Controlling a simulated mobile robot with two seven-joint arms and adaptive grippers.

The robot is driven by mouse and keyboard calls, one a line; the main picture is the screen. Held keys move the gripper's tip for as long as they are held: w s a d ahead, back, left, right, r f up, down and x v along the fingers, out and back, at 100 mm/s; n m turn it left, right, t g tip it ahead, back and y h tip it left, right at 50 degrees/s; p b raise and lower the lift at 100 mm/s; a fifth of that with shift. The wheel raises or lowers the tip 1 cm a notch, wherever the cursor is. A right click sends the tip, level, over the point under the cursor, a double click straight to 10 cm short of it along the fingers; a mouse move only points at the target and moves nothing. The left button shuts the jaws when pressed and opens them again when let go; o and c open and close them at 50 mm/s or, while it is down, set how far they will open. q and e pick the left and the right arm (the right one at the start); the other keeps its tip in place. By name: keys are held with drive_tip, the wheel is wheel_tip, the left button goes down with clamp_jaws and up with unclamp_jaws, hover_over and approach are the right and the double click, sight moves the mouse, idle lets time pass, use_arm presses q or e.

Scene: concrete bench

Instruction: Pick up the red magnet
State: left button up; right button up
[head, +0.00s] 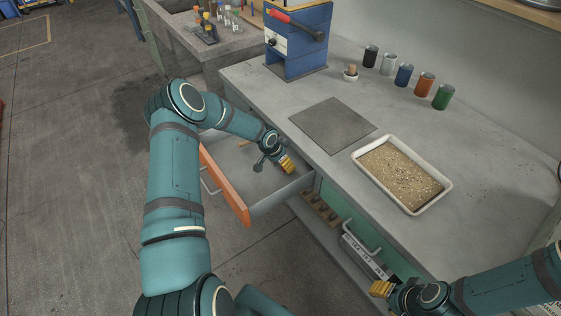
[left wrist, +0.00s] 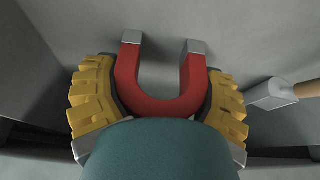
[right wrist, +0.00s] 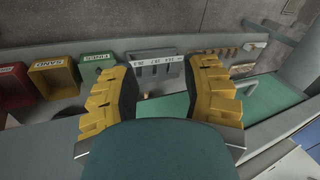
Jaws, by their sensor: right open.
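The red magnet (left wrist: 163,102) is a horseshoe with grey tips, seen in the left wrist view. It lies between the yellow fingers of my left gripper (left wrist: 162,88), its tips pointing away from the palm. The fingers are close along both its sides; I cannot tell whether they press on it. In the head view my left gripper (head: 287,163) is inside the open drawer (head: 283,205), and the magnet is hidden there. My right gripper (head: 381,288) is open and empty in front of the bench; its fingers also show in the right wrist view (right wrist: 163,75).
A grey-headed tool with a wooden handle (left wrist: 272,94) lies right of the magnet in the drawer. On the bench are a tray of grit (head: 357,156), a dark square plate (head: 333,126), several coloured cans (head: 404,75) and a blue press (head: 299,45). The drawer's orange front (head: 224,185) juts out.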

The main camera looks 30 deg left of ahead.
use_arm(q)
drive_tip(key=shift+w+r, duration=0.1)
drive_tip(key=shift+r, duration=0.15)
